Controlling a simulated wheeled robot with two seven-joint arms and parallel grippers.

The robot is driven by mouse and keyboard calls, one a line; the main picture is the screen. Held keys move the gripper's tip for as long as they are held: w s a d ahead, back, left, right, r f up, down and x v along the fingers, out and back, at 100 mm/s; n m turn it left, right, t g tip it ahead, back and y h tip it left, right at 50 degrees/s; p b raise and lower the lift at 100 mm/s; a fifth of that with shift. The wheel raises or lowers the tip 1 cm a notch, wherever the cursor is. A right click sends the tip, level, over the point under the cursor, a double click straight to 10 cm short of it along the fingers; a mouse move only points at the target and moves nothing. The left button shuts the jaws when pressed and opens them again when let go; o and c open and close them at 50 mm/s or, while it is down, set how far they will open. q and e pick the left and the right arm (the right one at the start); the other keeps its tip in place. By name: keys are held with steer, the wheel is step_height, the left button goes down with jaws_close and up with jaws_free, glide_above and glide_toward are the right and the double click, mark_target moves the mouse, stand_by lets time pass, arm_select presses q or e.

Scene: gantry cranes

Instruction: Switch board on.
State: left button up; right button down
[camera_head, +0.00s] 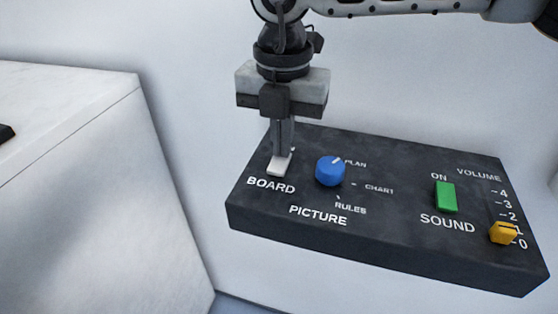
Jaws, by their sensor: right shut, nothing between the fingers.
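The dark control panel (390,225) spans the middle and right of the head view. The white BOARD switch (279,166) sits at its left end, above the word BOARD. My right gripper (283,151) points down directly over this switch, with its shut fingertips at or very near the switch's upper part. The fingers hide part of the switch, and I cannot tell for sure whether they touch it or which way it is set. My left gripper is not in view.
A blue PICTURE knob (330,171) stands close to the right of the fingers. A green SOUND switch (446,197) and a yellow VOLUME slider (503,233) are farther right. A white cabinet (90,190) stands at the left. A pale wall is behind the panel.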

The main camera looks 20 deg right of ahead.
steer(key=shift+f, duration=0.25)
steer(key=shift+r+p, duration=1.7)
steer(key=shift+r, duration=1.9)
